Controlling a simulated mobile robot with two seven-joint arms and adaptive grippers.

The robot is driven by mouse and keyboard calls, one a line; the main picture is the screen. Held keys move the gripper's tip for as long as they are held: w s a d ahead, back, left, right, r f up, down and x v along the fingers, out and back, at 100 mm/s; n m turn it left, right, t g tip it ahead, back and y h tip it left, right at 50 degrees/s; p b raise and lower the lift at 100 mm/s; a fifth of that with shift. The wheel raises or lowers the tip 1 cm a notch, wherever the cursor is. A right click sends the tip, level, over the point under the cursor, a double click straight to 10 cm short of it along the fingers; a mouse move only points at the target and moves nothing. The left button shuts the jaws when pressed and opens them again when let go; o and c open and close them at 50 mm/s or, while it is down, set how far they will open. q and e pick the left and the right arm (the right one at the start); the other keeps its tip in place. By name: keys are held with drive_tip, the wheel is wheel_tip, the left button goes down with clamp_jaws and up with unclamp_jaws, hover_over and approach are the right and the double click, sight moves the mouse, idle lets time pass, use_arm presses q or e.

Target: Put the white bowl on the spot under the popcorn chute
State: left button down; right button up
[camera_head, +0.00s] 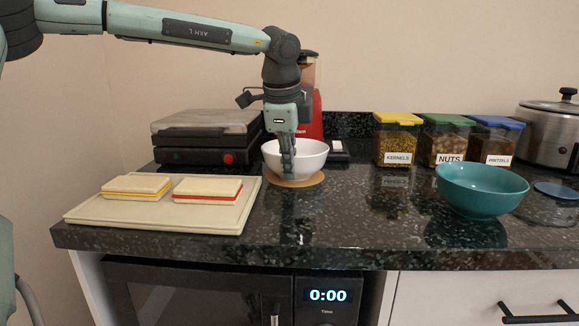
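The white bowl (313,158) is upright at the middle of the counter, over a round tan spot (310,183). It appears to rest on the spot, in front of the red popcorn machine (314,112). The machine's chute is hidden behind my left arm and the bowl. My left gripper (288,168) points down at the bowl's near side, its fingers overlapping the rim. The fingers line up in this view, so whether they pinch the bowl wall or stand slightly apart is unclear. My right gripper is out of view.
A sandwich press (207,137) and a cream board (150,213) with two sandwiches are at left. Kernels (397,140), nuts (444,143) and pretzels (493,144) containers, a teal bowl (481,190) and a slow cooker (549,134) are at right. The counter's front middle is clear.

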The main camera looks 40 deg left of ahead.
use_arm(q)
drive_tip(key=c, duration=1.8)
unclamp_jaws()
drive_tip(key=shift+c, duration=0.2)
drive_tip(key=shift+o, duration=0.6)
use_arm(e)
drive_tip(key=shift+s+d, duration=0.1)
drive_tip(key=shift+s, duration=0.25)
use_arm(q)
drive_tip(key=shift+r, duration=0.15)
drive_tip(key=shift+r+p, duration=0.2)
drive_tip(key=shift+p, duration=0.35)
drive_tip(key=v, duration=1.1)
drive_tip(key=shift+s+r+b, duration=0.25)
drive_tip(key=shift+b, duration=0.15)
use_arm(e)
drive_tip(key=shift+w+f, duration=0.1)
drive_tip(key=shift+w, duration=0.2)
use_arm(q)
drive_tip(key=shift+d, duration=0.15)
